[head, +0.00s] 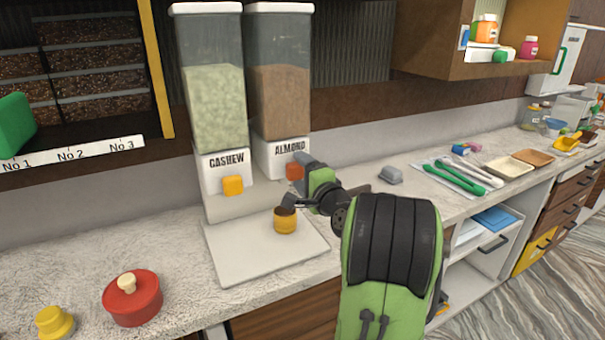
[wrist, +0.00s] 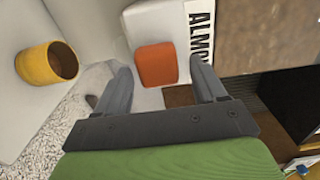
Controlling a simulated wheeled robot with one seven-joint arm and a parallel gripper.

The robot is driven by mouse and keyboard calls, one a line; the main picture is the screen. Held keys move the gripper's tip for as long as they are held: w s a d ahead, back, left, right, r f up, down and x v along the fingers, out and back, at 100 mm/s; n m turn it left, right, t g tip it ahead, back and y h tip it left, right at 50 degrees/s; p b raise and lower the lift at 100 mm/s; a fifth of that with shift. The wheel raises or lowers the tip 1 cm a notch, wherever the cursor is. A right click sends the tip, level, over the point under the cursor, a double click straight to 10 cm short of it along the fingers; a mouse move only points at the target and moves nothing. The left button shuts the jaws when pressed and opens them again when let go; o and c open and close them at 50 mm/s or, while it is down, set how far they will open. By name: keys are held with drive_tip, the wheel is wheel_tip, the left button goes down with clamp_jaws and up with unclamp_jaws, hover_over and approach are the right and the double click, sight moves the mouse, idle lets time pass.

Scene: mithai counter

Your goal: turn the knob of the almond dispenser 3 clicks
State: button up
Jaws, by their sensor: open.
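The almond dispenser (head: 279,92) is a tall clear container of brown contents on a white base labelled ALMOND, right of the cashew one. Its knob (head: 294,171) is an orange-red block on the base front. In the wrist view the knob (wrist: 156,64) sits ahead of my gripper, between the lines of the two fingers. My gripper (wrist: 163,78) is open, with one finger on each side of the knob; I cannot tell whether either touches it. In the head view my gripper (head: 294,180) is at the knob and partly hidden by my arm.
The cashew dispenser (head: 212,92) with a yellow knob (head: 233,185) stands close on the left. A yellow cup (head: 285,221) stands on the white tray (head: 235,262) below. A red lidded pot (head: 132,298) is at front left. A grey object (head: 391,175) lies to the right.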

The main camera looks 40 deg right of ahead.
drive_tip(key=b+v, duration=0.2)
drive_tip(key=v, duration=1.3)
drive_tip(key=shift+s+a+b, duration=0.2)
drive_tip(key=shift+s+b, duration=0.1)
drive_tip(key=shift+s, duration=0.05)
drive_tip(key=w+d+n+p, duration=0.1)
drive_tip(key=w+n+p, duration=0.1)
drive_tip(key=w+n, duration=0.3)
drive_tip(key=w+d+n+p, duration=0.1)
drive_tip(key=w+n+p, duration=0.2)
drive_tip(key=w+n, duration=0.2)
drive_tip(key=w+d+r+n+p, duration=0.1)
drive_tip(key=w+n+p, duration=0.2)
drive_tip(key=w+n, duration=0.2)
drive_tip(key=shift+w+d+n, duration=0.15)
drive_tip(key=shift+n, duration=0.6)
drive_tip(key=shift+w+d+n, duration=0.1)
drive_tip(key=shift+n, duration=0.65)
